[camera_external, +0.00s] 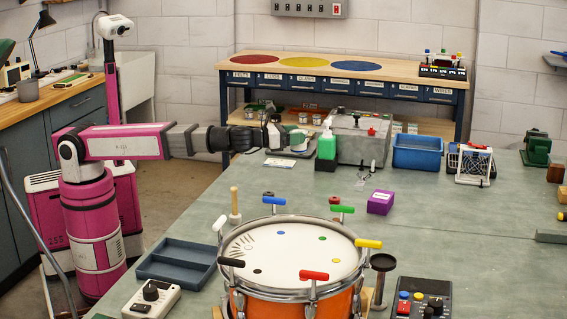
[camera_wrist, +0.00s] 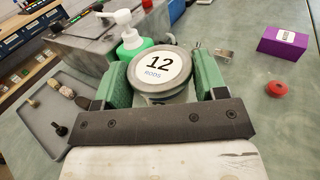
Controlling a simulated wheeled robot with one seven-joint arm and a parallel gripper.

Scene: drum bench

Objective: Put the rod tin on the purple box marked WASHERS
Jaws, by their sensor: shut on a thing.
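The rod tin (camera_wrist: 165,70) is a round tin with a grey rim and a white lid label reading "12 RODS". In the wrist view it sits between the two green finger pads of my gripper (camera_wrist: 162,83), which is shut on it. My gripper also shows in the external view (camera_external: 290,137), stretched over the far left part of the bench; the tin is hard to make out there. The purple box (camera_external: 380,202) stands on the bench to the right of my gripper and nearer the camera. It shows at the upper right of the wrist view (camera_wrist: 284,44), apart from the tin.
A green pump bottle (camera_external: 326,145) and a grey metal case (camera_external: 362,135) stand close beside my gripper. A blue bin (camera_external: 418,152) is further right. An orange drum (camera_external: 290,297) with coloured keys fills the front. A red knob (camera_wrist: 277,88) lies near the purple box.

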